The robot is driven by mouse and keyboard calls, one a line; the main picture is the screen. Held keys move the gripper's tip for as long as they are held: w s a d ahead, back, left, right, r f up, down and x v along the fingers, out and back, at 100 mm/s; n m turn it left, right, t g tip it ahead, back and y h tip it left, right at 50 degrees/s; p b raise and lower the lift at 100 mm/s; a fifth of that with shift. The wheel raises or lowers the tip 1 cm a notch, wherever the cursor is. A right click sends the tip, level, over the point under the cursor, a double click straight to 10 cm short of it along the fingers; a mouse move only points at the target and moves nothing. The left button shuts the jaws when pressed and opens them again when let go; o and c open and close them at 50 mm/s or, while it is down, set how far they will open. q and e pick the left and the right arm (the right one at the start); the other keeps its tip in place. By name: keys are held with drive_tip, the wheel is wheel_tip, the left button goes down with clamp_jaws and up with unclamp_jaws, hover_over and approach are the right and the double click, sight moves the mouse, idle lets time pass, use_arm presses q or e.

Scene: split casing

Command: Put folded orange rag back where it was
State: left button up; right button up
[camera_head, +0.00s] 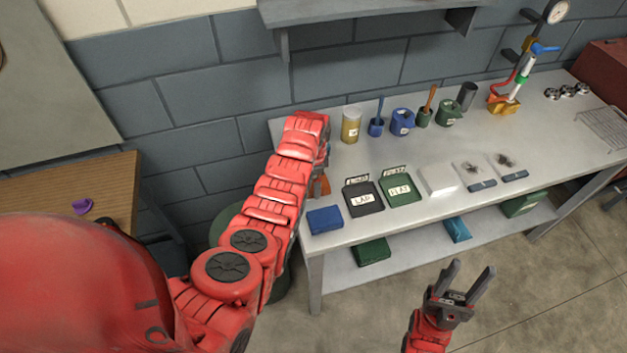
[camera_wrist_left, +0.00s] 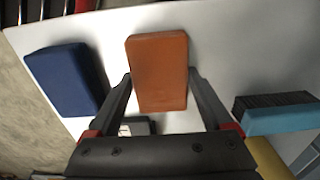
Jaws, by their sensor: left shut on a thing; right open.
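The folded orange rag (camera_wrist_left: 158,62) is a flat orange block between the fingers of my left gripper (camera_wrist_left: 160,96), which is shut on it. In the head view only a small part of the rag (camera_head: 325,187) shows past my left arm, over the left end of the metal bench (camera_head: 440,165). My left arm hides most of that gripper there. I cannot tell whether the rag touches the bench top. My right gripper (camera_head: 468,283) is open and empty, in front of the bench over the floor.
A folded blue cloth (camera_head: 325,219) lies at the bench's front left corner, left of the rag in the wrist view. A blue brush (camera_wrist_left: 278,113) lies to the rag's right there. Black (camera_head: 363,198) and green (camera_head: 399,189) labelled items lie further right. Cups and a yellow can (camera_head: 351,125) stand behind.

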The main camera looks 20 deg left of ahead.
use_arm(q)
drive_tip(key=shift+f, duration=0.1)
drive_tip(key=o, duration=1)
drive_tip(key=shift+c, duration=0.2)
